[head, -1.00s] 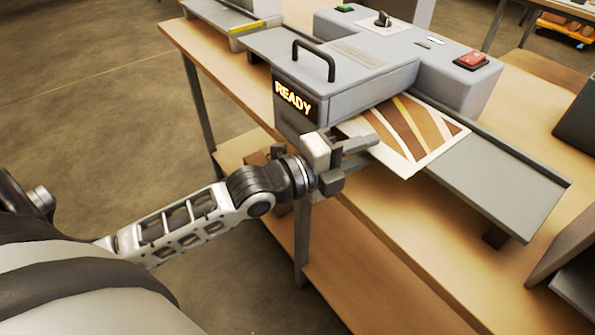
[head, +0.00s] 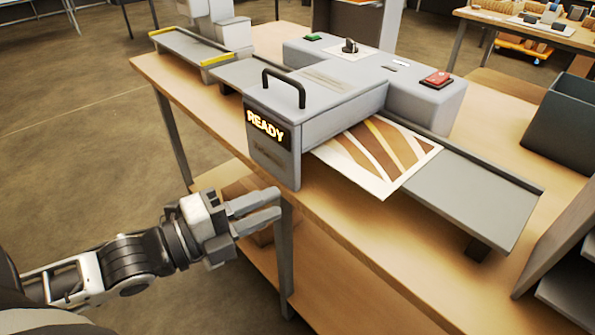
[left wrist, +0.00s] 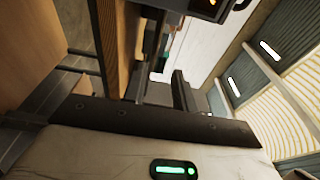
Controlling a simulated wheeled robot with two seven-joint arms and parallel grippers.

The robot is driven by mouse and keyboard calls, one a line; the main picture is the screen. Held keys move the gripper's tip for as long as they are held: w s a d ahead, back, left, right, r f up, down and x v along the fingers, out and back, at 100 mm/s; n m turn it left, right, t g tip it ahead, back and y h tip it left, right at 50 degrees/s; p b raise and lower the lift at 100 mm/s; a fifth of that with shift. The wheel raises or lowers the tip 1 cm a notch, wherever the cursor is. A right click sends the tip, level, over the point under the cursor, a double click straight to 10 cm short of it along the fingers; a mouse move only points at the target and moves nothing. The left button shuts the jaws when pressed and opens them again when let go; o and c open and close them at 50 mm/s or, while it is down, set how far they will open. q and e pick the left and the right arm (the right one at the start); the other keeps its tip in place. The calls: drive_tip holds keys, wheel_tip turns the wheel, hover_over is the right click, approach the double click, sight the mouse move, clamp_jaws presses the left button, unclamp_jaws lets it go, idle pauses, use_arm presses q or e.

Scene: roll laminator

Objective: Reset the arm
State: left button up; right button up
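My left gripper (head: 276,203) is empty, in front of the table's front edge and below the laminator's display end. In the left wrist view its two fingers (left wrist: 165,78) stand apart with a gap between them. The grey laminator (head: 330,100) stands on the wooden table, with a lit "READY" display. A white sheet with brown and yellow stripes (head: 400,160) lies flat at the laminator's right side, one end under the housing, partly on the grey feed tray (head: 475,200). The gripper is clear of the sheet. My right gripper is not in view.
The wooden table (head: 345,225) has a lower shelf (head: 340,290) and a leg close to my gripper. A red button (head: 437,79), a green button and a black knob sit on the laminator. A dark bin (head: 565,125) stands at right. Floor at left is clear.

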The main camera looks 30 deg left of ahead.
use_arm(q)
drive_tip(key=shift+f, duration=0.1)
wheel_tip(320, 180, down, 14)
drive_tip(key=s+n+g+y, duration=0.15)
drive_tip(key=n+y, duration=0.35)
drive_tip(key=n, duration=0.8)
drive_tip(key=s+d+f+n+g+y, duration=0.1)
drive_tip(key=s+d+f+n+g, duration=0.1)
drive_tip(key=d+f+n, duration=0.5)
drive_tip(key=shift+s+d+f+n+g, duration=0.25)
drive_tip(key=shift+d+f+n+g, duration=0.05)
drive_tip(key=shift+f+n+g, duration=0.6)
drive_tip(key=shift+c, duration=0.3)
clamp_jaws()
